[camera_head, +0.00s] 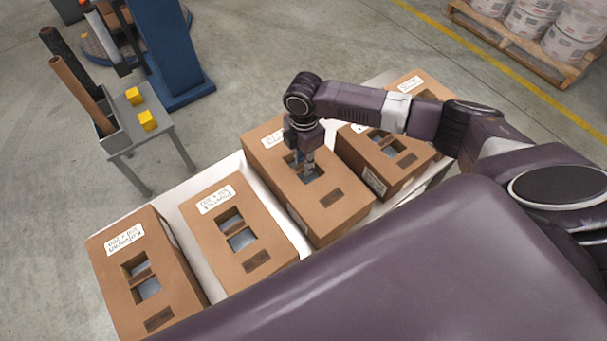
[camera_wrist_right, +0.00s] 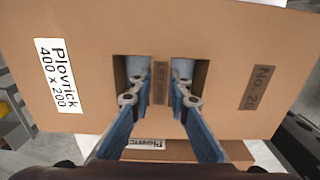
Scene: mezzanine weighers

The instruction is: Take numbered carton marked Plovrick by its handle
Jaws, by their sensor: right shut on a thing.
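The Plovrick carton (camera_head: 339,208) is a brown box with two openings in its top and a handle strip between them. In the right wrist view its white label reads Plovrick 400 x 200 (camera_wrist_right: 57,75), and a darker number patch is at the other end. My right gripper (camera_head: 306,166) is over the middle of the carton. Its blue fingers (camera_wrist_right: 158,95) reach into the two openings, one on each side of the handle strip (camera_wrist_right: 160,82), and are shut on it. The carton's top looks higher than its neighbours. Its underside is hidden. My left gripper is not in view.
Similar labelled cartons stand left (camera_head: 238,226), far left (camera_head: 150,275) and right (camera_head: 392,150) in a row on a pale surface. A grey stand (camera_head: 160,140) with yellow blocks and a blue column (camera_head: 170,50) are behind. A pallet (camera_head: 530,45) of tubs is at top right.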

